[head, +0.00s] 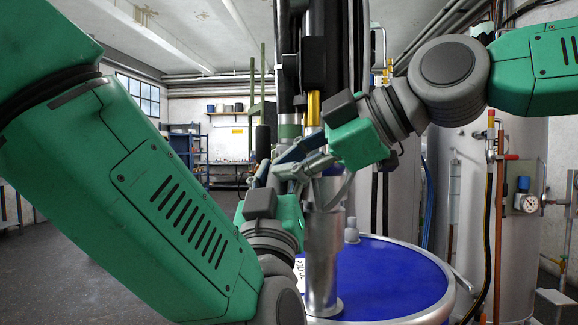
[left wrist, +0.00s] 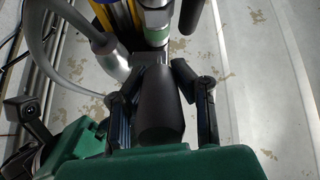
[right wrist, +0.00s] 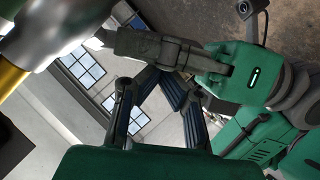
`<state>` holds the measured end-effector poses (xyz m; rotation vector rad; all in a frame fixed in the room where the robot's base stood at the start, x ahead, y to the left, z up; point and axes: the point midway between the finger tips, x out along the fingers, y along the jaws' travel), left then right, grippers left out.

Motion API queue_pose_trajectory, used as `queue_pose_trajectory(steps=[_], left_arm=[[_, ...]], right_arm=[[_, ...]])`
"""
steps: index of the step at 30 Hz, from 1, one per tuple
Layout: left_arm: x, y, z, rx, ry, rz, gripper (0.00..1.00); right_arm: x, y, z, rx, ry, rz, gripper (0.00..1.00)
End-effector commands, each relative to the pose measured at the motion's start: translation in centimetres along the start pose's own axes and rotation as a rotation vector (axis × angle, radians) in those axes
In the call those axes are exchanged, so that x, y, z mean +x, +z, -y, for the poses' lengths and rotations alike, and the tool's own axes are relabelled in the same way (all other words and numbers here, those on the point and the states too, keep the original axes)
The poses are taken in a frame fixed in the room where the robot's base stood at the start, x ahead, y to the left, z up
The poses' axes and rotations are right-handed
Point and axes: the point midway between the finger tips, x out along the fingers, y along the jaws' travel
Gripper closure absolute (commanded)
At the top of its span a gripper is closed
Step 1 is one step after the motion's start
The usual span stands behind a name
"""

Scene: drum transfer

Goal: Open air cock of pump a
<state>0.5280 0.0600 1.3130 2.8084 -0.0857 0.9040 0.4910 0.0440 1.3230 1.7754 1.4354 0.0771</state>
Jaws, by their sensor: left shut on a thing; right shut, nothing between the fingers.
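The pump's metal tube (head: 322,255) stands upright on the blue drum (head: 390,280) in the head view. My left gripper (head: 262,178) is shut on a black handle (left wrist: 158,105), which sits between its fingers in the left wrist view; the handle also shows upright above the gripper in the head view (head: 262,142). My right gripper (right wrist: 160,82) is shut and empty, close beside my left gripper and in front of the pump. Which part is the air cock, I cannot tell; the grippers hide part of the pump.
A yellow cylinder (head: 313,108) and dark columns rise above the grippers. A clear hose (left wrist: 50,70) curves beside the pump. A tank with a gauge (head: 528,203) stands at the right. Blue shelves (head: 186,145) are far back. The floor at left is open.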

Motion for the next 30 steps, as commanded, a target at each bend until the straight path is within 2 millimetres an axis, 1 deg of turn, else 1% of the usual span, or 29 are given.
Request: queue_pose_trajectory(steps=[1,3,9,10,12,19,23,26,30], left_arm=[[-0.7,0.8,-0.2,0.005,0.009,0.023,1.00],[-0.7,0.8,-0.2,0.004,0.010,0.023,1.00],[-0.7,0.7,-0.3,0.003,0.011,0.018,1.00],[-0.7,0.6,-0.3,0.003,0.011,0.017,0.74],[-0.6,0.5,-0.3,0.002,0.011,0.015,0.54],[-0.3,0.2,-0.2,0.000,0.006,0.004,0.54],[-0.6,0.1,-0.1,0.000,0.005,0.002,0.54],[-1.6,0.1,-0.1,0.000,0.006,0.003,0.54],[-3.9,0.2,-0.2,0.001,0.008,0.008,0.54]], right_arm=[[0.5,0.8,0.3,0.004,-0.005,0.006,1.00],[0.9,1.3,0.3,0.005,-0.006,0.007,1.00],[1.0,1.7,0.4,0.006,-0.010,0.012,1.00],[1.0,1.7,0.4,0.007,-0.010,0.012,1.00],[1.0,1.7,0.5,0.006,-0.010,0.012,1.00],[1.0,1.6,0.4,0.005,-0.009,0.010,1.00],[1.0,1.6,0.3,0.005,-0.009,0.011,1.00],[0.9,1.6,0.3,0.005,-0.007,0.011,1.00],[0.8,1.5,0.1,0.004,-0.003,0.010,1.00]])
